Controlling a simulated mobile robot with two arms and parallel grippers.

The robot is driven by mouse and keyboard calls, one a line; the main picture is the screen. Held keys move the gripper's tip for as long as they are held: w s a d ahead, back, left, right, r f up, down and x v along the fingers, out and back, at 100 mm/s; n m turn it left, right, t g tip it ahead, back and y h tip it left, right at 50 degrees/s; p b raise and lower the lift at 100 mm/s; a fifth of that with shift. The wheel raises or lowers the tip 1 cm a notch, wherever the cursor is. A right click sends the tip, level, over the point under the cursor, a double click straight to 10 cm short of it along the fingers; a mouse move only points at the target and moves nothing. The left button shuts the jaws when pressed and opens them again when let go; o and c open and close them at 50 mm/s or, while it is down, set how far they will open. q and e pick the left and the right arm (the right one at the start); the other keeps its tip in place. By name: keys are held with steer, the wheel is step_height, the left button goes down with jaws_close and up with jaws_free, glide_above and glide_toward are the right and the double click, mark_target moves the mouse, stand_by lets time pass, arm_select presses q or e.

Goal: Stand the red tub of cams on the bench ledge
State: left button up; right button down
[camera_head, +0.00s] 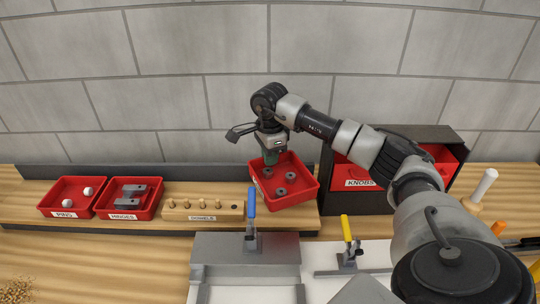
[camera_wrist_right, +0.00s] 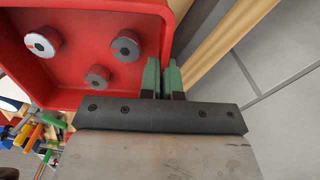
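The red tub of cams (camera_head: 309,191) shows in the head view at the right end of the bench ledge (camera_head: 185,220), turned and tilted. Three grey round cams with holes lie in it. My right gripper (camera_head: 270,157) is at its back wall, with green fingers. In the right wrist view, the fingers (camera_wrist_right: 163,80) are close together at the edge of the tub (camera_wrist_right: 90,92), with its wall between them. The tub seems to hang just above the ledge; whether its underside touches is hidden. My left gripper is in neither view.
On the ledge stand a red PINS tub (camera_head: 63,213), a red HINGES tub (camera_head: 125,214) and a wooden DOWELS block (camera_head: 203,216). A dark rack (camera_head: 326,190) with a red KNOBS tub (camera_head: 358,183) stands to the right. Blue-handled (camera_head: 251,212) and yellow-handled (camera_head: 346,228) clamps stand in front.

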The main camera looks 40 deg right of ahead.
steer(key=c, duration=1.4)
jaws_free()
steer(key=shift+r, duration=0.1)
steer(key=shift+o, duration=0.2)
steer(key=shift+r, duration=0.3)
step_height(320, 180, up, 13)
steer(key=b, duration=0.1)
steer(key=shift+f, duration=0.2)
